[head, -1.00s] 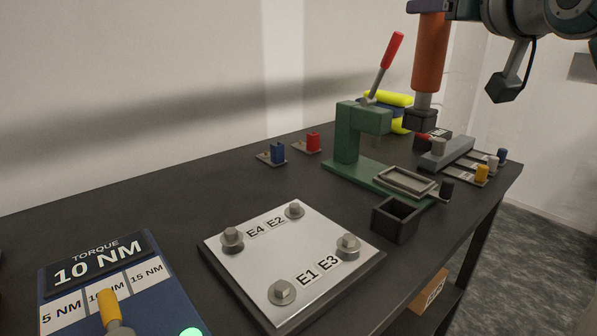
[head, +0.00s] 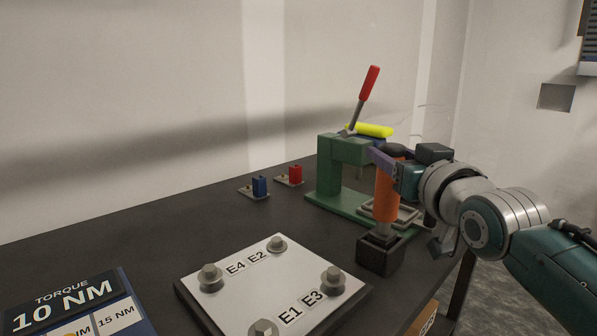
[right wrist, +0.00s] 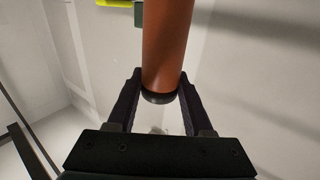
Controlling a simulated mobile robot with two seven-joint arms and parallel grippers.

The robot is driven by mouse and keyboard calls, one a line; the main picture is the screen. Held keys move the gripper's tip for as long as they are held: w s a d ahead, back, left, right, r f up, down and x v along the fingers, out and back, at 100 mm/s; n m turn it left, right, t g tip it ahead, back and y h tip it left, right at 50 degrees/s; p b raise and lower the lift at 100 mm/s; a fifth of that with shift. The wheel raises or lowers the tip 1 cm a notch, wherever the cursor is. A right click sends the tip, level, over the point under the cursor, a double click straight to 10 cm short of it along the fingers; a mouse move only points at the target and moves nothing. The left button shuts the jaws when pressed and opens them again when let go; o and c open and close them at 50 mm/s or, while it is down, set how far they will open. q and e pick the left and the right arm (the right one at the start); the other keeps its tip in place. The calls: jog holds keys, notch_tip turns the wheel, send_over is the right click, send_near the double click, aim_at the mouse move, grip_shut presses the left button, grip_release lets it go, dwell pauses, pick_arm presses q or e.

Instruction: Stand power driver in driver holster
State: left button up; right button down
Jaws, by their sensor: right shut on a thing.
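The power driver (head: 387,198) is an orange upright cylinder with a grey neck and a dark lower end. Its lower end is at the mouth of the driver holster (head: 380,262), a small black open box on the bench, and appears to be inside it. How deep it sits is hidden by the holster walls. My right gripper (head: 393,162) is shut on the driver near its top. In the right wrist view the orange driver body (right wrist: 167,45) stands between the two dark fingers. My left gripper is not in view.
A green press (head: 345,152) with a red lever stands just behind the driver. A bolted plate (head: 240,290) lies left of the holster, with a torque panel (head: 70,305) at front left. Blue (head: 259,186) and red (head: 295,174) blocks sit further back.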

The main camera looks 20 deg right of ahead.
aim_at(387, 199)
jog(key=shift+f, duration=1.3)
jog(key=shift+f+b, duration=0.2)
jog(key=shift+b, duration=0.15)
jog(key=shift+c, duration=1.5)
grip_release()
